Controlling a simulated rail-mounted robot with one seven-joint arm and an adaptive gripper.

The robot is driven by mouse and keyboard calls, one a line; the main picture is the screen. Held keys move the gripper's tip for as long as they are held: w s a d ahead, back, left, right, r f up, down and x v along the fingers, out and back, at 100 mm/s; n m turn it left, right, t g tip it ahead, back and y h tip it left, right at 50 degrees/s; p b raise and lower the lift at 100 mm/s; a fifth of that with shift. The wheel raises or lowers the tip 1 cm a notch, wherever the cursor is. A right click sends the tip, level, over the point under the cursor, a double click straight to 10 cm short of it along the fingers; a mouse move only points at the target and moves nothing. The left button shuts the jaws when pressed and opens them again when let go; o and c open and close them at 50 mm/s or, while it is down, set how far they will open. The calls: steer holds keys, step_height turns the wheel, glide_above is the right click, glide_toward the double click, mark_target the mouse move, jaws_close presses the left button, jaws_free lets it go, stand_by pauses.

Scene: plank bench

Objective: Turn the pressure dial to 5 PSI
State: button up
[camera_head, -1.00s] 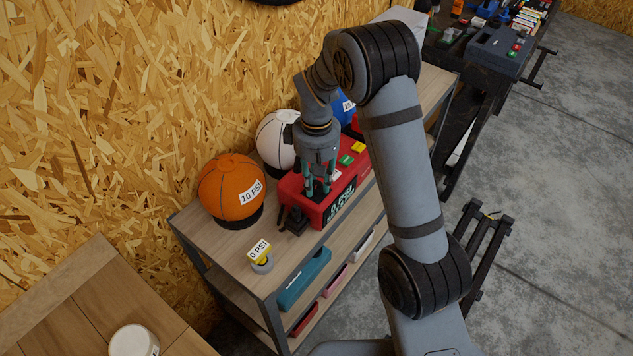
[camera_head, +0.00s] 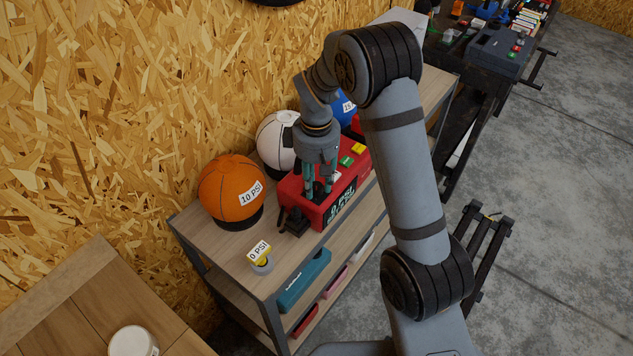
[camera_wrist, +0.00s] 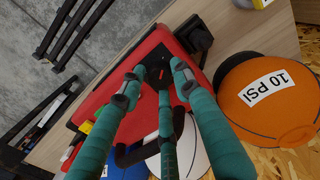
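The red pump box (camera_head: 290,187) stands on the wooden shelf top, with white, green and yellow buttons on its upper face. Its front has a dark panel (camera_head: 341,203) with pale PSI lettering, too small to read surely. My gripper (camera_head: 318,194) points down over the near-left part of the box. In the wrist view my gripper's teal fingers (camera_wrist: 157,78) are spread around a dark dial (camera_wrist: 155,73) with a small red mark. The fingertips look apart, with the dial between them. Fingers partly hide the dial, and its setting is not readable.
An orange ball (camera_head: 228,190) labelled 10 PSI stands left of the box. A white ball (camera_head: 273,137) and a blue ball (camera_head: 340,108) stand behind. A small stand labelled 0 PSI (camera_head: 260,254) sits near the shelf's front-left corner. Bare shelf top (camera_head: 205,232) shows at left.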

mark_target(316, 185)
steer(key=shift+o, duration=1.1)
step_height(316, 185, up, 12)
step_height(316, 185, down, 12)
steer(key=shift+f, duration=0.1)
stand_by(0.6)
